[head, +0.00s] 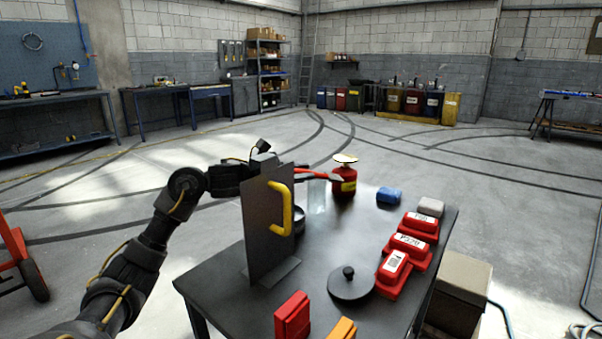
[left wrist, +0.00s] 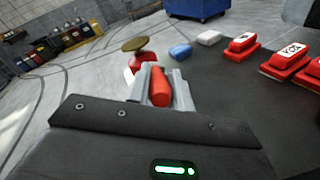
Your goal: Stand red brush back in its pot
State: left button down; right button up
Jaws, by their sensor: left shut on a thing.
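The red brush (head: 318,175) is held roughly level above the table by my left gripper. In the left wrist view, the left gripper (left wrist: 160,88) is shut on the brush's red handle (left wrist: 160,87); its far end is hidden. In the head view, an upright grey panel with a yellow handle (head: 270,225) hides most of the gripper. A dark round pot (head: 299,219) stands behind the panel, partly hidden; I cannot tell whether it is the brush's pot. My right gripper is not in view.
A red can (head: 344,182) with a tan disc on top stands just beyond the brush. A clear glass (head: 316,198) is close by. Red boxes (head: 407,250), a blue block (head: 389,195) and a black lid (head: 350,283) lie on the dark table (head: 225,280).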

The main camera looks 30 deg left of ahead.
pick_arm(q)
jog(key=shift+f, duration=0.1)
jog(key=c, duration=1.2)
grip_release()
jog(key=shift+c, duration=0.2)
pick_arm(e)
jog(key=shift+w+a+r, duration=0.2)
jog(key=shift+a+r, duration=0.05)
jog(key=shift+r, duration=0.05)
pick_arm(q)
jog(key=shift+s+a+r, duration=0.1)
jog(key=shift+r, duration=0.15)
jog(key=v, duration=0.6)
jog(key=shift+f, duration=0.15)
jog(key=shift+b+v, duration=0.65)
jog(key=shift+v, duration=2.25)
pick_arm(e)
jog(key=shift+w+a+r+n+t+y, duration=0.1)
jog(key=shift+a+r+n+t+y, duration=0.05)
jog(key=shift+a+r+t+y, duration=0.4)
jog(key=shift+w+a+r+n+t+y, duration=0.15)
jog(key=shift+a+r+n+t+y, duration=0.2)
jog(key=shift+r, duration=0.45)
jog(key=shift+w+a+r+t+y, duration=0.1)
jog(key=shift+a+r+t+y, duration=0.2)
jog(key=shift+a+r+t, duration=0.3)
